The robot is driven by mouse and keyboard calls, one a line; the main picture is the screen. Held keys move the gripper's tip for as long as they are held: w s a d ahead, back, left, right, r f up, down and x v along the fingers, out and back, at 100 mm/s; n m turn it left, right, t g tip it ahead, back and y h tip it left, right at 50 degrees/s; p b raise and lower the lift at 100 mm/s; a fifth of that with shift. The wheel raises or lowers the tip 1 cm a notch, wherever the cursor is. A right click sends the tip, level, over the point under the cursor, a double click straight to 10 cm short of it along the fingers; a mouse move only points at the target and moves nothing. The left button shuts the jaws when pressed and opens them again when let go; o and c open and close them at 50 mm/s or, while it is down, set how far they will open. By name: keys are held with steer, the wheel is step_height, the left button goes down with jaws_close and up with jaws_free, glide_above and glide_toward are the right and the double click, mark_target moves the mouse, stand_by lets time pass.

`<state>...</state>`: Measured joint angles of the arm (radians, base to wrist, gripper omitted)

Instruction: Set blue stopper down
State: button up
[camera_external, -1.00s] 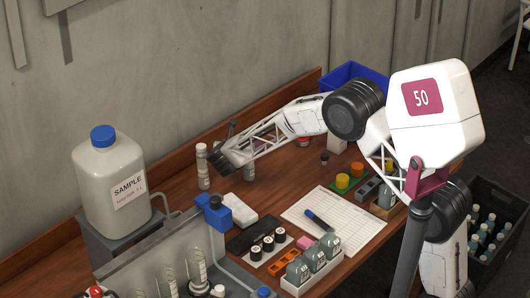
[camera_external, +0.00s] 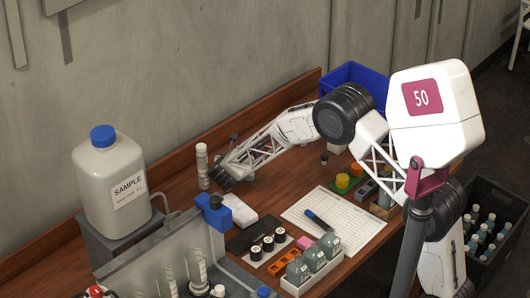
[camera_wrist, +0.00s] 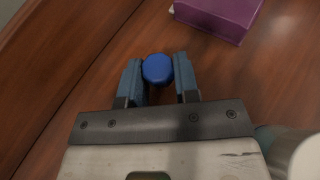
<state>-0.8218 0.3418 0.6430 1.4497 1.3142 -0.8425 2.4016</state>
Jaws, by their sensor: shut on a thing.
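In the wrist view, the round blue stopper (camera_wrist: 157,69) sits between the two fingertips of my gripper (camera_wrist: 158,78), which is shut on it. Brown wooden tabletop shows around and beyond it. In the external view, my gripper (camera_external: 222,176) is low over the back part of the table, just right of a white-capped vial. The stopper cannot be made out there. I cannot tell whether the stopper touches the table.
A purple box (camera_wrist: 218,15) lies ahead and right in the wrist view. The white-capped vial (camera_external: 202,165), a blue clamp block (camera_external: 212,208) and a white block (camera_external: 238,220) stand near my gripper. The sample jug (camera_external: 108,180) is at left. A raised wooden edge (camera_external: 180,155) runs along the back.

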steer(key=shift+f, duration=0.35)
steer(key=o, duration=0.9)
steer(key=shift+r, duration=0.15)
steer(key=shift+s+r, duration=0.1)
steer(key=shift+s, duration=0.05)
steer(key=shift+v, duration=5.85)
